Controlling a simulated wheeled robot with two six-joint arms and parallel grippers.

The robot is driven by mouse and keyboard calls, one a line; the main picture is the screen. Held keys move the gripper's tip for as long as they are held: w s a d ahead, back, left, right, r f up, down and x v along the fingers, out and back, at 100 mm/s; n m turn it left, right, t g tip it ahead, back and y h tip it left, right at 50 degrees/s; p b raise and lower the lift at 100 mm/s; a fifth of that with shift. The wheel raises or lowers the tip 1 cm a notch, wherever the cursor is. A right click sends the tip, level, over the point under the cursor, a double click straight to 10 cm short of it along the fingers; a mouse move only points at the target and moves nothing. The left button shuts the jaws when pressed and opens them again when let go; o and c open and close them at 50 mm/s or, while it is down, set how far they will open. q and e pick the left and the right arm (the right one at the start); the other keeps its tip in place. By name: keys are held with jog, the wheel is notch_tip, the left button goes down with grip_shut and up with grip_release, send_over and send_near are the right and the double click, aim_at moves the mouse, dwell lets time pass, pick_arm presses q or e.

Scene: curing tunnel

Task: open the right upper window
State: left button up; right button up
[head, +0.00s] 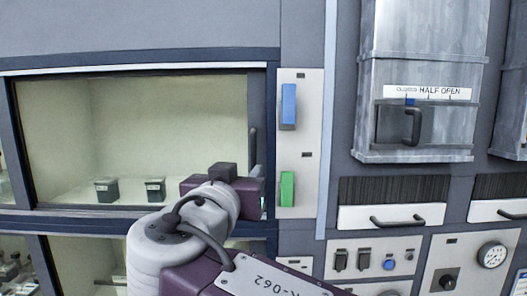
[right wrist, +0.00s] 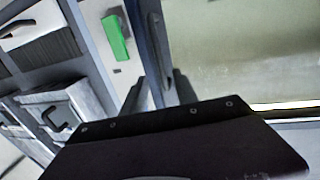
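The upper window (head: 150,125) is a wide pane in a dark frame, at the left in the head view. Behind it is a pale lit chamber. Its dark upright handle (head: 252,148) is by the pane's right edge; it also shows in the right wrist view (right wrist: 156,45). My right gripper (right wrist: 157,93) is at the handle's lower part. Its two dark fingers stand apart, one on each side of the handle, with gaps visible. In the head view my purple wrist hides the fingers and the frame's lower right corner. My left gripper is not in view.
Two small dark containers (head: 106,189) stand inside behind the glass. Right of the window is a pale panel with a blue block (head: 289,104) and a green block (head: 287,188). Farther right are a metal shutter marked HALF OPEN (head: 430,45) and a drawer (head: 390,216).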

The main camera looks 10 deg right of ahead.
aim_at(253, 161)
jog(key=p+x, duration=0.3)
jog(key=x, duration=0.1)
jog(key=p+x, duration=0.3)
jog(key=x, duration=0.1)
jog(key=shift+w+d+r, duration=0.1)
jog(key=shift+w+r, duration=0.15)
jog(key=shift+w+d, duration=0.1)
jog(key=shift+w, duration=0.1)
jog(key=shift+w+f, duration=0.2)
jog(key=shift+f, duration=0.05)
grip_shut()
dwell(0.7)
